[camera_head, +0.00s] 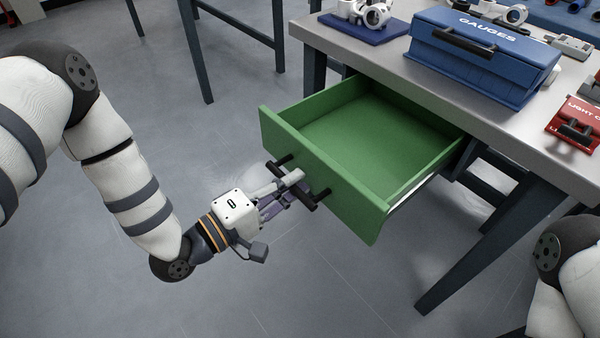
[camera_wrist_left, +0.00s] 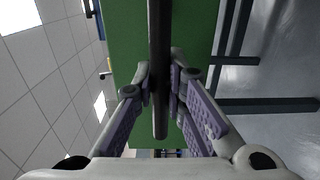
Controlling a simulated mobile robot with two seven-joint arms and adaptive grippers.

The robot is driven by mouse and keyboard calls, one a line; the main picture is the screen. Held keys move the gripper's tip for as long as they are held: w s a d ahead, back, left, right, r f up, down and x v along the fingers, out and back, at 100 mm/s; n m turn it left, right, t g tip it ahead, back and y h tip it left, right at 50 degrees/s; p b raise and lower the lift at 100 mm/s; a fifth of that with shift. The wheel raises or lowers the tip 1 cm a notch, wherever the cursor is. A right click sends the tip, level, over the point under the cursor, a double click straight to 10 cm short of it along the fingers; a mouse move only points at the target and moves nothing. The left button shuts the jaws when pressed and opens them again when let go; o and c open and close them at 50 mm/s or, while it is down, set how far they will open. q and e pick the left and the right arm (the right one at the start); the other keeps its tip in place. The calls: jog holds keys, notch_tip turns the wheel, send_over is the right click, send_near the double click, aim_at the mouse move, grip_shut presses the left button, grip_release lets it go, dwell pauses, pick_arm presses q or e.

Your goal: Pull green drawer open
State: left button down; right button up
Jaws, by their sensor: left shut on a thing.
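The green drawer (camera_head: 325,178) is pulled out from under the table, and its empty inside shows in the head view. Its black bar handle (camera_head: 313,198) is on the front panel. My left gripper (camera_head: 296,181) is shut on that handle. In the left wrist view the handle (camera_wrist_left: 160,110) runs between the purple-padded fingers (camera_wrist_left: 161,92), with the green drawer front (camera_wrist_left: 130,35) behind. Of my right arm only a part shows at the right edge of the head view; its gripper is out of view.
The grey-topped table (camera_head: 395,75) bears a blue gauges case (camera_head: 480,65), a blue mat with white parts (camera_head: 362,30) and a red box (camera_head: 578,122) at the right. A table leg (camera_head: 490,245) stands right of the drawer. The floor (camera_head: 230,305) in front is clear.

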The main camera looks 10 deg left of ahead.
dwell(0.3)
pick_arm(q)
jog(key=c, duration=1.6)
grip_release()
jog(key=shift+s+a, duration=0.1)
jog(key=v, duration=1.2)
